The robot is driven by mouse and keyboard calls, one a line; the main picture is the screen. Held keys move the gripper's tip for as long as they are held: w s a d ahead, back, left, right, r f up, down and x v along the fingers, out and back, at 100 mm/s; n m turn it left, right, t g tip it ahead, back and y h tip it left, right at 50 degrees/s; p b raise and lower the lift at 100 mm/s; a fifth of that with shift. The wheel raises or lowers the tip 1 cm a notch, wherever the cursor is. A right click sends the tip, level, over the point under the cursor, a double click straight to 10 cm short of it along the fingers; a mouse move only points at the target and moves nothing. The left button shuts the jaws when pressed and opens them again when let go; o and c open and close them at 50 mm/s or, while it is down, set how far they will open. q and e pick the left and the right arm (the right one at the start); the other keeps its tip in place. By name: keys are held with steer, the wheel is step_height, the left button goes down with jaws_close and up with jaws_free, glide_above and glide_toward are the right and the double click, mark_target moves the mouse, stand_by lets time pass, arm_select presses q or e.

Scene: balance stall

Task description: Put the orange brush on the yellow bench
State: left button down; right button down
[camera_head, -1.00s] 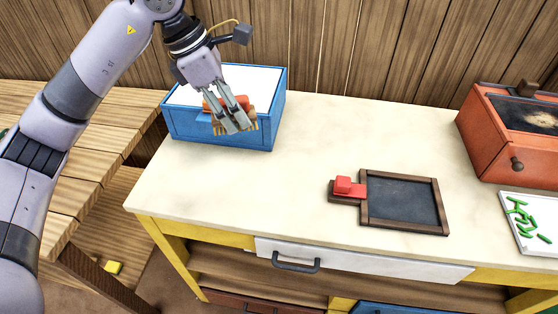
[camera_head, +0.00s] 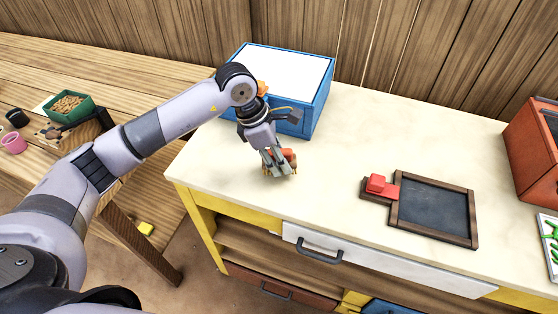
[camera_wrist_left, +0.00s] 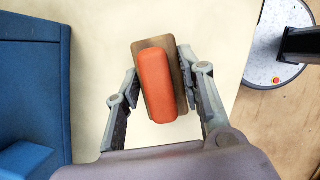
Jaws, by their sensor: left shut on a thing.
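The orange brush (camera_head: 290,156) has an orange grip on a wooden block with bristles below. In the left wrist view the brush (camera_wrist_left: 158,85) lies between the two fingers, orange side toward the camera. My left gripper (camera_head: 277,162) is shut on it, pointing down. The brush is over or on the cream top of the yellow bench (camera_head: 330,165), near its left end; I cannot tell whether the bristles touch the top. My right gripper is not in view.
A blue box (camera_head: 318,108) with a white top stands behind the gripper. A slate board (camera_head: 435,205) with a red block (camera_head: 380,185) lies to the right. An orange-red box (camera_head: 530,145) stands at the far right. The bench top between is clear.

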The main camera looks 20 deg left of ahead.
arm_select(q)
step_height(320, 180, down, 2)
steer(key=shift+f, duration=0.1)
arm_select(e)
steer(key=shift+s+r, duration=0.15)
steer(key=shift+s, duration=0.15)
arm_select(q)
steer(key=c, duration=1.1)
jaws_free()
steer(key=shift+o, duration=0.2)
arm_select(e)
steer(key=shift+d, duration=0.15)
arm_select(q)
steer(key=b+v, duration=0.2)
steer(key=v, duration=1)
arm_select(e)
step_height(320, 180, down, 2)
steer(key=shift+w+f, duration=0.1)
